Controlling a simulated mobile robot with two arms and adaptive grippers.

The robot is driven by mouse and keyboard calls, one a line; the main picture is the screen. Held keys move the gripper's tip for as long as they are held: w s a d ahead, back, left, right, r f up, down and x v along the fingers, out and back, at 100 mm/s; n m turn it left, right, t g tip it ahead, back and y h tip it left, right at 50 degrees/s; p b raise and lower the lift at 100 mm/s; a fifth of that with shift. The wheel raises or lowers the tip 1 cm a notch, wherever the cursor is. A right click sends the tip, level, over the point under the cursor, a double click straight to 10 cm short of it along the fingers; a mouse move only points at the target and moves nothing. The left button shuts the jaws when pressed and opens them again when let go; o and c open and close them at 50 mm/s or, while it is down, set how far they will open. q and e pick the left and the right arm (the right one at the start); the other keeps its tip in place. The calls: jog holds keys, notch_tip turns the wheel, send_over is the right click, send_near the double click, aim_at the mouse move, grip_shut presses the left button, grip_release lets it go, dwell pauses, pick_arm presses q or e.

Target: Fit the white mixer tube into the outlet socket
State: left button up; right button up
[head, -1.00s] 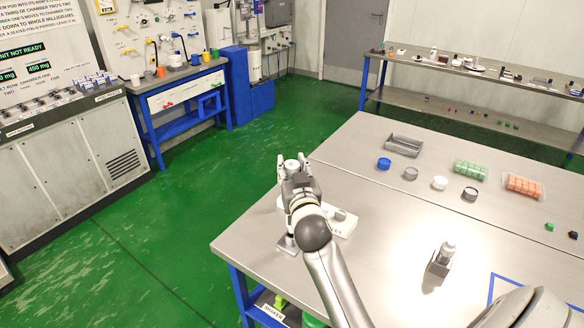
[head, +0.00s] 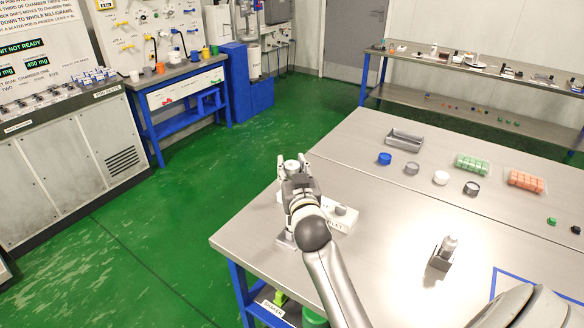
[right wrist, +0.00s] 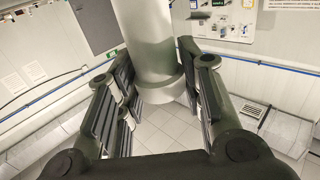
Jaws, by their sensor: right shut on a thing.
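My right gripper (head: 294,167) is shut on a pale, upright cylinder, which looks like the white mixer tube (head: 291,165). In the right wrist view the tube (right wrist: 149,40) stands between the two fingers, with a wider collar low on it. A white block (head: 345,211) with a partly hidden label ending in "LET" lies on the table just right of the gripper, with a round grey piece on top. My wrist hides much of this block, and I cannot tell where its socket is or whether the tube touches it. My left gripper is not in view.
A small grey stand (head: 439,262) holding an upright cylinder is on the table (head: 380,240) to the right. Several round caps, a grey tray (head: 404,140) and green and orange block sets stand farther back. The table's left edge is close to the gripper.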

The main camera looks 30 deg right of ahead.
jog(key=shift+f+b, duration=0.45)
jog(key=shift+f, duration=0.25)
jog(key=o, duration=1.2)
jog(key=shift+c, duration=0.2)
jog(key=v, duration=1.2)
